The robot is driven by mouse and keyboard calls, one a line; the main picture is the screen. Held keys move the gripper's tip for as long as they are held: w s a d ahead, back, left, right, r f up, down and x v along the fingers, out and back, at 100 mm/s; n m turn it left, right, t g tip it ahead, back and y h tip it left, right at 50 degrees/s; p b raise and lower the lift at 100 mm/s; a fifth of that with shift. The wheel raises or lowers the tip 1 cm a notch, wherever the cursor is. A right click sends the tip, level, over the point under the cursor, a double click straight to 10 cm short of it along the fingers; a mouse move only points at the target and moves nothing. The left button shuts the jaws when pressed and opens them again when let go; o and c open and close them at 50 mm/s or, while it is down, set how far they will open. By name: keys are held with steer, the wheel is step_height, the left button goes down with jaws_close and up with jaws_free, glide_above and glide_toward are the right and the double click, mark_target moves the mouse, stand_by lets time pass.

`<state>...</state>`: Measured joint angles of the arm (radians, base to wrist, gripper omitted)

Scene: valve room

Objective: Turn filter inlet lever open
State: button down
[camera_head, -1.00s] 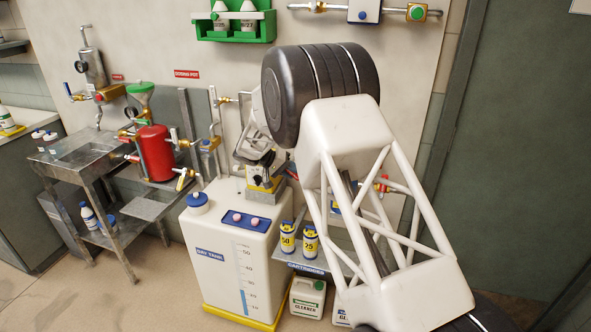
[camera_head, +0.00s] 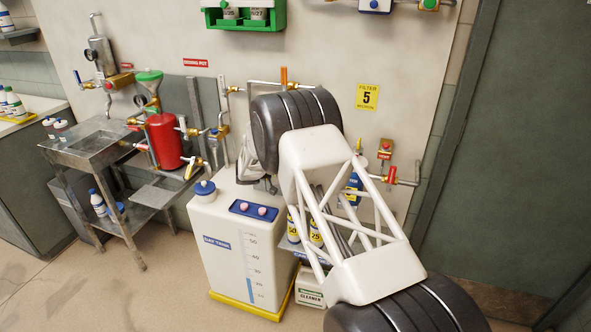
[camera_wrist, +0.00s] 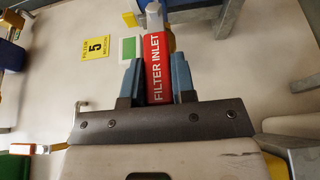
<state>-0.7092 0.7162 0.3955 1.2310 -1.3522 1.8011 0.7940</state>
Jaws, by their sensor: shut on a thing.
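The filter inlet lever (camera_wrist: 158,78) shows in the wrist view as a red handle with white FILTER INLET lettering and a pale metal tip. My gripper (camera_wrist: 156,62) has its two blue-grey fingers on either side of this handle and is shut on it. The lever runs up the picture from the dark finger mount, and its pivot is not clear. In the head view my arm hides the gripper and the place where it holds the lever. A yellow filter sign (camera_head: 367,97) is on the wall, and it also shows in the wrist view (camera_wrist: 96,46), left of the lever.
A white day tank (camera_head: 235,245) stands below my arm. Red-handled valves (camera_head: 391,174) are on the wall at right. An orange upright handle (camera_head: 283,76) is on the pipe above. A red dosing pot (camera_head: 164,140) and metal bench are at left.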

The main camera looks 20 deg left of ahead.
steer(key=shift+d+f, duration=0.1)
steer(key=c, duration=0.9)
jaws_free()
steer(key=shift+c, duration=0.2)
steer(key=v, duration=0.8)
